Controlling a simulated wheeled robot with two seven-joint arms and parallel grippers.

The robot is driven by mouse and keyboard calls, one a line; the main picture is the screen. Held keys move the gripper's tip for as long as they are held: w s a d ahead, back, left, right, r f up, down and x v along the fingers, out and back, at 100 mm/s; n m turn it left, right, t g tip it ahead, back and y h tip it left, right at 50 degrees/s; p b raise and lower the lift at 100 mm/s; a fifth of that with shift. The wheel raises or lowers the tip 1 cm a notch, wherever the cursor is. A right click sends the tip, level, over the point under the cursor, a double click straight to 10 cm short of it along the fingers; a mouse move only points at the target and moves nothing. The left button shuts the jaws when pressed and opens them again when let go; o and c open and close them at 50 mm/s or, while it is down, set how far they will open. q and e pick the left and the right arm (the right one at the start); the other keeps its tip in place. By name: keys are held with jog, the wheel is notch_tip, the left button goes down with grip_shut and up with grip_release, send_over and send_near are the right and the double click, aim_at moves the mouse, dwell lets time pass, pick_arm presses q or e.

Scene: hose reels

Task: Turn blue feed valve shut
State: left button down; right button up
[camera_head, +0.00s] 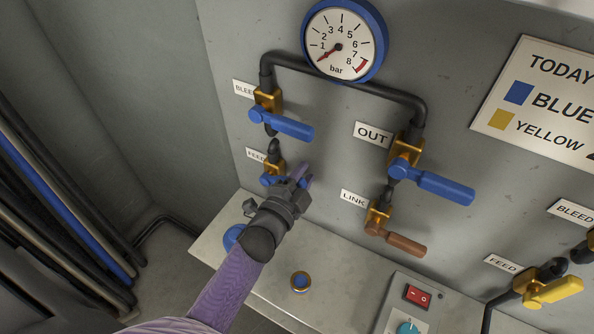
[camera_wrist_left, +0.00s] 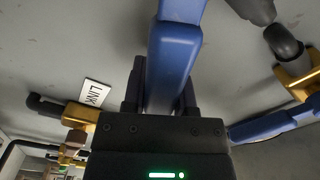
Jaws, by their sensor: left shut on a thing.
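The blue feed valve (camera_head: 273,168) is on the grey panel at the left, below the blue bleed valve, with a brass body. My left gripper (camera_head: 299,180) is at this valve and covers most of its handle in the head view. In the left wrist view the blue handle (camera_wrist_left: 175,55) runs between the dark fingers, and the gripper (camera_wrist_left: 160,95) is shut on it. The handle's exact angle to the pipe is hard to tell. My right gripper is in neither view.
The blue bleed handle (camera_head: 283,123) is just above my gripper. The blue OUT handle (camera_head: 445,187) and brown LINK handle (camera_head: 405,241) are to the right. A yellow feed valve (camera_head: 553,290) is at far right. A ledge with a button (camera_head: 301,281) lies below. The gauge (camera_head: 343,42) is on top.

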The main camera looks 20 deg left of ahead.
pick_arm(q)
jog(key=shift+d+f+m+b, duration=0.25)
jog(key=shift+f+m+b, duration=0.8)
jog(key=shift+m, duration=0.3)
jog(key=shift+d+f+m+b, duration=0.25)
jog(key=shift+f+m+b, duration=0.7)
jog(key=shift+f+m, duration=0.3)
jog(key=shift+r, duration=0.1)
jog(key=shift+c, duration=2)
grip_release()
jog(key=s, duration=1)
jog(key=shift+a+p, duration=0.4)
jog(key=shift+p, duration=0.05)
